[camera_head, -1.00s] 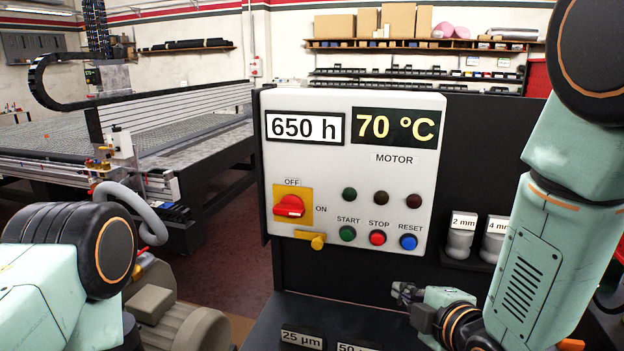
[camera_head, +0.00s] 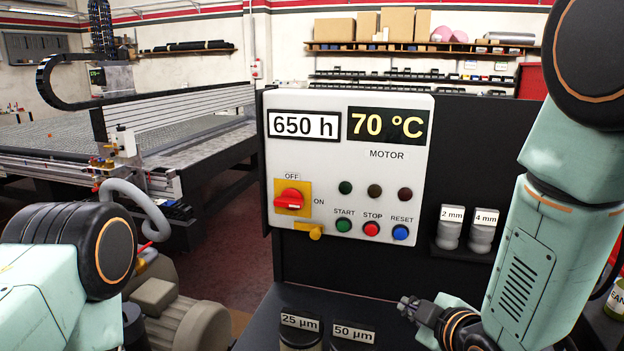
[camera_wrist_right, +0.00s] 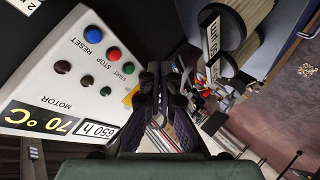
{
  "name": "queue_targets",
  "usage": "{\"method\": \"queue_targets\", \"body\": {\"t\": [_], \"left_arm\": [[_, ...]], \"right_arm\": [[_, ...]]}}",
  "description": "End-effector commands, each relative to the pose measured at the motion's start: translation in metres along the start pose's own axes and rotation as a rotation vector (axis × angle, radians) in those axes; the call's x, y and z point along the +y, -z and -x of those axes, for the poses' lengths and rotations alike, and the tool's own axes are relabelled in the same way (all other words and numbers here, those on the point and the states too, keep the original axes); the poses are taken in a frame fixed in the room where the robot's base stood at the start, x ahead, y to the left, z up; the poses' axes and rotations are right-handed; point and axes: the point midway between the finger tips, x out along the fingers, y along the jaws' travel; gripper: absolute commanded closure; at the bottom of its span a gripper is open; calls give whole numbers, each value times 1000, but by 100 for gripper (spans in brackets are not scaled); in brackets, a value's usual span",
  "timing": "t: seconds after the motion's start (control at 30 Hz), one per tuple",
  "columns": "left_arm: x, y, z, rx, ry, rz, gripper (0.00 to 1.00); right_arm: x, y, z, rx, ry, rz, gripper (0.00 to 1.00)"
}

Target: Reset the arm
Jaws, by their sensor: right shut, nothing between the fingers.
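My right gripper (camera_head: 406,305) is shut and empty. In the head view it is small, low in front of the panel's lower right, pointing left. In the right wrist view its dark fingers (camera_wrist_right: 163,75) are together, with nothing between them. My right arm (camera_head: 540,230) is bent, its upper links filling the right side of the head view. Part of my left arm (camera_head: 60,255) shows at the lower left; its gripper is out of view.
The white control panel (camera_head: 385,175) with its red switch and buttons stands ahead. Two labelled jars (camera_head: 450,230) sit on a small shelf right of it. Jars marked 25 µm (camera_head: 300,323) and 50 µm (camera_head: 354,332) stand low in front. A grey motor (camera_head: 180,315) is lower left.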

Motion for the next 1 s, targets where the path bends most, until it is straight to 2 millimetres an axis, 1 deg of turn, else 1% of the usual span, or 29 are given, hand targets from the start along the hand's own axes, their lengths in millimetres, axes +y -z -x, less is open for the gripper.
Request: {"method": "queue_targets", "body": {"t": [0.07,0.13,0.17,0.2,0.27,0.3,0.37,0.4,0.47,0.5,0.57,0.6,0.67,0.7,0.8,0.83,0.9,1.0], "left_arm": [[0,0,-7,0,0,0,60],[0,0,-17,0,0,0,60],[0,0,-22,0,0,0,60],[0,0,-29,0,0,0,60],[0,0,-39,0,0,0,60],[0,0,-45,0,0,0,60],[0,0,-56,0,0,0,60],[0,0,-62,0,0,0,60],[0,0,-73,0,0,0,60],[-1,0,-80,0,0,0,60],[-1,0,-91,0,0,0,60],[-1,0,-99,0,0,0,60],[-1,0,-111,0,0,0,60],[-1,0,-118,0,0,0,60],[-1,0,-132,0,0,0,60],[-1,0,-135,0,0,0,60],[-1,0,-140,0,0,0,60],[-1,0,-143,0,0,0,60]], "right_arm": [[-22,-24,0,-64,40,-135,100],[-51,-52,0,-143,81,-286,100],[-67,-67,1,-186,100,-355,100],[-88,-86,2,-241,122,-440,100],[-118,-112,6,-324,149,-555,100],[-138,-129,10,-380,165,-626,100],[-169,-154,18,-466,186,-721,100],[-190,-170,23,-523,197,-778,100],[-221,-194,33,-609,214,-854,100],[-242,-209,41,-669,223,-900,100],[-273,-231,53,-753,238,-955,100],[-294,-245,61,-810,249,-983,100],[-323,-264,75,-886,269,-1009,100],[-341,-276,83,-928,285,-1014,100],[-374,-296,99,-1003,317,-1020,100],[-382,-301,103,-1018,325,-1021,100],[-395,-308,110,-1045,339,-1021,100],[-404,-313,115,-1066,350,-1019,100]]}}
